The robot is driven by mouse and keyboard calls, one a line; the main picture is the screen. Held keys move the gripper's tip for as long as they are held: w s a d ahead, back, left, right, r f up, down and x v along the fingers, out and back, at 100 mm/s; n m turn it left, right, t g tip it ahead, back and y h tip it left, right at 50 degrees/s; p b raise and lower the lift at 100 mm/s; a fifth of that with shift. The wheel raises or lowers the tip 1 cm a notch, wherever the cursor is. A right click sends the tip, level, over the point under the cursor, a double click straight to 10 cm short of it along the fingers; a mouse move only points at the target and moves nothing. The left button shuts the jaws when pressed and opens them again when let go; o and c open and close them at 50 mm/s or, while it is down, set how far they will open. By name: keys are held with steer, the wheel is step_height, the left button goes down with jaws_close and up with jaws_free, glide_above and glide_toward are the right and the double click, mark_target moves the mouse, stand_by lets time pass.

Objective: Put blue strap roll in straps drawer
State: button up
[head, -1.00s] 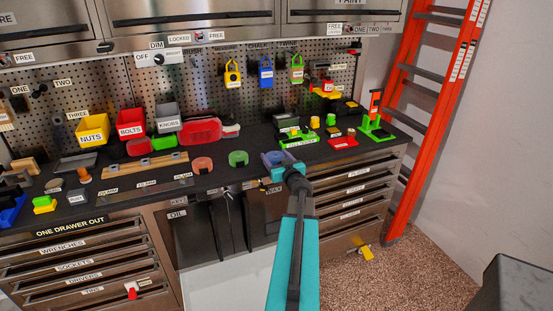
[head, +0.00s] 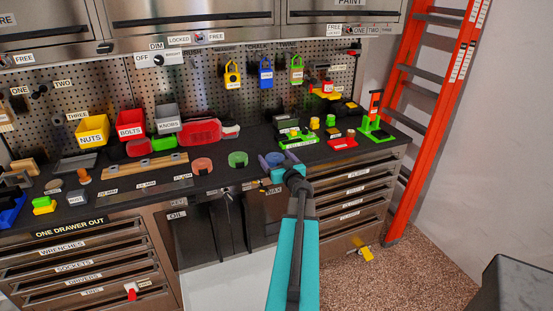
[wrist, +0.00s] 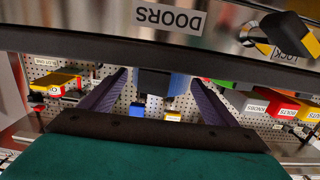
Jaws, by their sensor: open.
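The blue strap roll (head: 274,158) lies on the bench, right of the green roll, and is mostly covered by my gripper. My gripper (head: 272,156) is open, its purple fingers spread to either side of the roll. In the wrist view, the fingers (wrist: 158,80) stand apart with a blue shape between them that looks like the roll (wrist: 155,84); contact cannot be told. The right chest's labelled drawers (head: 352,190) appear closed. Their labels are too small to read, so I cannot pick out the straps drawer.
A green roll (head: 238,158) and a red roll (head: 202,165) lie to the left. Green and red fixtures (head: 298,142) stand to the right. Padlocks hang on the pegboard behind. An orange ladder (head: 435,90) leans at the right.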

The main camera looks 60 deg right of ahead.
steer(key=p+v, duration=0.1)
steer(key=v, duration=0.8)
steer(key=shift+s+a+r+p, duration=0.15)
steer(key=shift+p, duration=0.15)
steer(key=p+v, duration=0.2)
steer(key=p, duration=0.2)
stand_by(0.3)
steer(key=shift+p, duration=0.3)
stand_by(0.5)
